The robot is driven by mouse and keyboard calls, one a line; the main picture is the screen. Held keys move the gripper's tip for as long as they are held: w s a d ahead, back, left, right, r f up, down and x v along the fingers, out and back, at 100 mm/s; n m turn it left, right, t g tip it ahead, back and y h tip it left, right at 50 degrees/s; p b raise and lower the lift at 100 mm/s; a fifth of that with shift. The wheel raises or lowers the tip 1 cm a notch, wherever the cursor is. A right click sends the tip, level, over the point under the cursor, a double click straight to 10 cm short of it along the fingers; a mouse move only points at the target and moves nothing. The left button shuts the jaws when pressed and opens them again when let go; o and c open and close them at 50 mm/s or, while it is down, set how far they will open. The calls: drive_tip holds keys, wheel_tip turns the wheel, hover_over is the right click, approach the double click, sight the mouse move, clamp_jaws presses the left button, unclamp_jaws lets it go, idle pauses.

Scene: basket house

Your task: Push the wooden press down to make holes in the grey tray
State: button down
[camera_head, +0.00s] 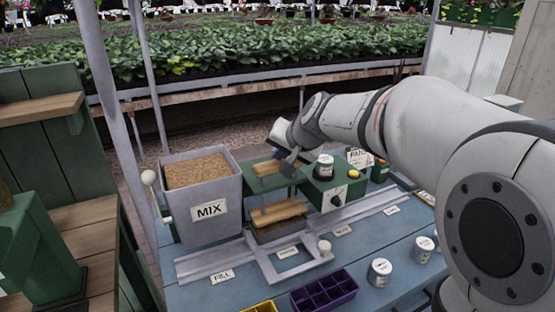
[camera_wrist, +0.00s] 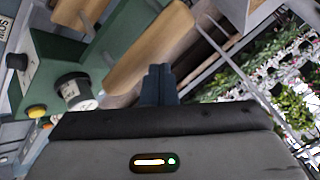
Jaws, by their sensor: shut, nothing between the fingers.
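The wooden press stands right of the MIX bin, with an upper wooden bar (camera_head: 266,168) and a lower wooden plate (camera_head: 277,213) on thin metal posts. My gripper (camera_head: 289,168) is shut and empty, pointing down beside the right end of the upper bar. In the wrist view, its closed fingertips (camera_wrist: 158,85) are close to a wooden bar (camera_wrist: 148,48); I cannot tell whether they touch. A second wooden piece (camera_wrist: 82,12) is at the top left. The grey tray is not clearly visible; a dark edge shows under the lower plate.
The grey MIX bin (camera_head: 206,217) stands left of the press. A green control box (camera_head: 333,190) with a jar (camera_head: 325,166) on it stands close on the right. A grey sliding frame (camera_head: 290,268), a purple tray (camera_head: 323,293) and jars (camera_head: 380,272) occupy the blue bench (camera_head: 215,297).

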drive_tip(key=shift+f+b, duration=1.05)
drive_tip(key=shift+f, duration=0.1)
idle(0.7)
drive_tip(key=shift+r, duration=0.1)
drive_tip(key=shift+r+p, duration=1.6)
drive_tip(key=shift+r, duration=0.55)
drive_tip(key=shift+r, duration=0.15)
wheel_tip(320, 180, up, 5)
drive_tip(key=p, duration=0.3)
drive_tip(key=shift+p, duration=0.35)
drive_tip(key=s+d+f+n+g+h, duration=0.1)
drive_tip(key=s+d+f+g, duration=0.1)
drive_tip(key=s+f, duration=0.3)
drive_tip(key=s+d+f+n+g+h, duration=0.1)
drive_tip(key=s+d+f, duration=0.3)
drive_tip(key=s, duration=0.9)
drive_tip(key=s+d+f+n+g+h, duration=0.1)
drive_tip(key=s+d+f+g+h, duration=0.1)
drive_tip(key=s+d+f, duration=0.3)
drive_tip(key=s, duration=0.4)
drive_tip(key=shift+s+d+f+g, duration=0.15)
drive_tip(key=shift+s+f+g, duration=0.15)
